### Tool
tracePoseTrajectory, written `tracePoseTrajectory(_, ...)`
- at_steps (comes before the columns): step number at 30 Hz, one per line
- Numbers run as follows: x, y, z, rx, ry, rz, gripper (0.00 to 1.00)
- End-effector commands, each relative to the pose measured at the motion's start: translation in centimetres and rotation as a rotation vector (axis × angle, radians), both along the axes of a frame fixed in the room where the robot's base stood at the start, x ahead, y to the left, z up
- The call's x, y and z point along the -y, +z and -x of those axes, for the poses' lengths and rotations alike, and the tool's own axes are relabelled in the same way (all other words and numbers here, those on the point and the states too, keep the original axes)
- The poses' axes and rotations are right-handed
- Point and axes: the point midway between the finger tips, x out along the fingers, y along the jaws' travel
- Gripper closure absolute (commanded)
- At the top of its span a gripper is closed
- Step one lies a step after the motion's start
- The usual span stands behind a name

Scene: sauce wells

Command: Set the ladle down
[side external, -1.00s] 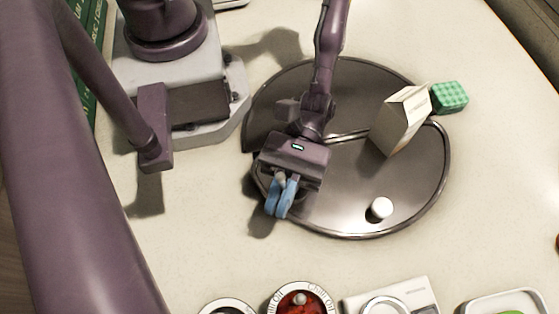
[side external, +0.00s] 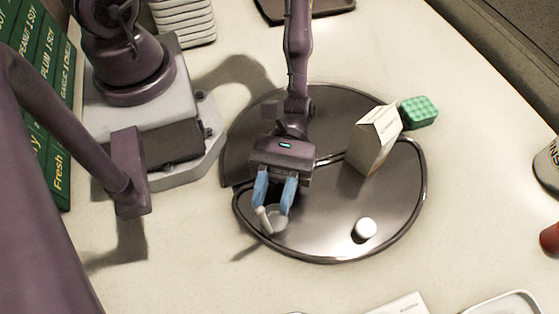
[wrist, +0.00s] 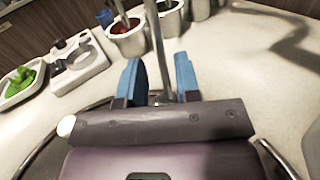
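My gripper (side external: 272,206) is over the front left part of the dark round metal tray (side external: 320,235). Its two blue fingers are spread apart. The ladle (side external: 263,218) shows as a pale handle end and a greyish part at the fingertips, near the tray's rim. In the wrist view, its thin metal handle (wrist: 157,55) runs between the fingers of my gripper (wrist: 160,70), with a gap on both sides. The ladle's lower end is hard to make out, and I cannot tell whether it rests on the tray.
On the tray stand a white round object (side external: 365,229) and a beige carton (side external: 375,143); a green bumpy block (side external: 418,111) is beside the carton. In the wrist view, several sauce wells (wrist: 125,38), a white device (wrist: 80,65) and a dish of greens (wrist: 20,82) lie beyond.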

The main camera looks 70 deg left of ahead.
Motion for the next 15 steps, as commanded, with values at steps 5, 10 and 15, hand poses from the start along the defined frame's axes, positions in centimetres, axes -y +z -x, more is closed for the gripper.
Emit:
tracePoseTrajectory(5, -3.1, 0.0, -2.1, 0.003, 0.001, -0.003, 0.69)
tracePoseTrajectory(10, -4.7, 0.0, -3.2, 0.003, 0.001, -0.001, 0.69)
tracePoseTrajectory(15, -5.3, 0.0, -3.5, 0.001, -0.001, -0.001, 0.69)
